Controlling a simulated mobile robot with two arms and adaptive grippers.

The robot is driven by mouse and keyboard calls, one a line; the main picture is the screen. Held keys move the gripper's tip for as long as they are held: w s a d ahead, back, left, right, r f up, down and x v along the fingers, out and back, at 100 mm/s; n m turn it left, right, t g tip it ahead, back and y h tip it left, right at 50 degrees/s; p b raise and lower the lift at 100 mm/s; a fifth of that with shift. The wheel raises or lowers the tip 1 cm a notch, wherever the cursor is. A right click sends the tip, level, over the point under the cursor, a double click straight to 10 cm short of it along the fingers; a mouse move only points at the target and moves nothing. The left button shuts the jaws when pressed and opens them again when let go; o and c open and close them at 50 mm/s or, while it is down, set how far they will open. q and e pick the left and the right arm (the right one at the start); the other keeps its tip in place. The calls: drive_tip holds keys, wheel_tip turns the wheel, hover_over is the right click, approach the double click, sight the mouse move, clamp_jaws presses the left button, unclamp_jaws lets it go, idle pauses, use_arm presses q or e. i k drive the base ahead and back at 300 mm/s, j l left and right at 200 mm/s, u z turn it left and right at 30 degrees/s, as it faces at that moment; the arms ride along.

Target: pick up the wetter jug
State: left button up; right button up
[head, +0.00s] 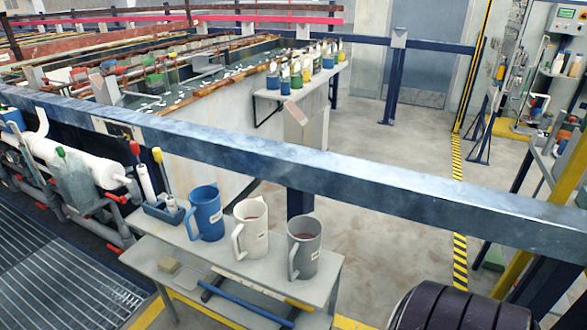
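Three jugs stand upright in a row on a small grey bench in the lower middle of the head view. They are a blue jug (206,214), a cream jug (251,232) and a grey jug (304,250). The labels are too small to read, so I cannot tell which one is the wetter jug. The grey jug shows a reddish content inside. Neither of my grippers is in view.
The jugs' grey bench (328,273) has a blue tray (163,211) with upright tools at its left end. A dark blue rail (400,192) crosses behind the jugs. White pipes (75,155) run at the left. Open floor (385,235) lies to the right.

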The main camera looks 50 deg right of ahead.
sight(251, 216)
drive_tip(key=z, duration=1.25)
